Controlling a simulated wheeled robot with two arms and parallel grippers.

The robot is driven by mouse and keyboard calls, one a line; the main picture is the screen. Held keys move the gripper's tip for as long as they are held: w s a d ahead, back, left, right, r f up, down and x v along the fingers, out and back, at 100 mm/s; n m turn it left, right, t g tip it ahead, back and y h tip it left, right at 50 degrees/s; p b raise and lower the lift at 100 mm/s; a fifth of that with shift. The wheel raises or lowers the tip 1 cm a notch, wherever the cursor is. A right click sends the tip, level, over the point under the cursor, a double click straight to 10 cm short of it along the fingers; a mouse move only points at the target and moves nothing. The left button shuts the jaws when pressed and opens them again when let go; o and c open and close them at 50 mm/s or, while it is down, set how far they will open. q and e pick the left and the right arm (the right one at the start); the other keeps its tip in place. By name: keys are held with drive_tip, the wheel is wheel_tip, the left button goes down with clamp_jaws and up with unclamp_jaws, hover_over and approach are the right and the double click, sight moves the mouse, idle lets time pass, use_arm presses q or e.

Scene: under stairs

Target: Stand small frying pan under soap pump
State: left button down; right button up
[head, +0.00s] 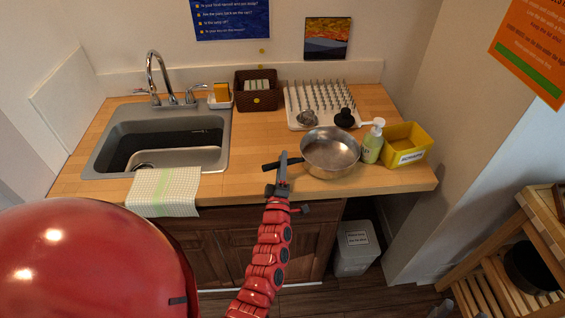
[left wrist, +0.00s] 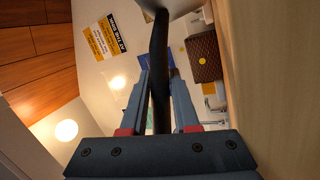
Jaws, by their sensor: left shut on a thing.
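The small frying pan (head: 330,150) is silver with a black handle. It is at the counter's front right, its handle pointing left; I cannot tell whether it rests on the wood or is slightly raised. My left gripper (head: 283,164) is shut on the handle, which shows dark between the two fingers (left wrist: 160,92) in the left wrist view. The pan's metal edge (left wrist: 150,6) shows at the top there. The soap pump (head: 372,144), a pale green bottle with a white head, stands close to the pan's right side. My right gripper is not in view.
A yellow bin (head: 405,146) stands right of the pump. Behind the pan are a white drying rack (head: 297,112) with a strainer and a black item. The sink (head: 160,115) and a draped cloth (head: 165,190) are left. Bare counter (head: 245,140) lies between sink and pan.

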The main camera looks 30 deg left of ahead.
use_arm(q)
drive_tip(key=shift+f, duration=0.35)
drive_tip(key=shift+s+d+f+b, duration=0.1)
drive_tip(key=shift+f+b, duration=0.25)
drive_tip(key=shift+b, duration=0.1)
drive_tip(key=shift+s+d+f, duration=0.1)
drive_tip(key=shift+f, duration=0.25)
drive_tip(key=c, duration=1.1)
unclamp_jaws()
drive_tip(key=shift+f, duration=0.1)
drive_tip(key=shift+o, duration=2.6)
drive_tip(key=shift+r, duration=0.4)
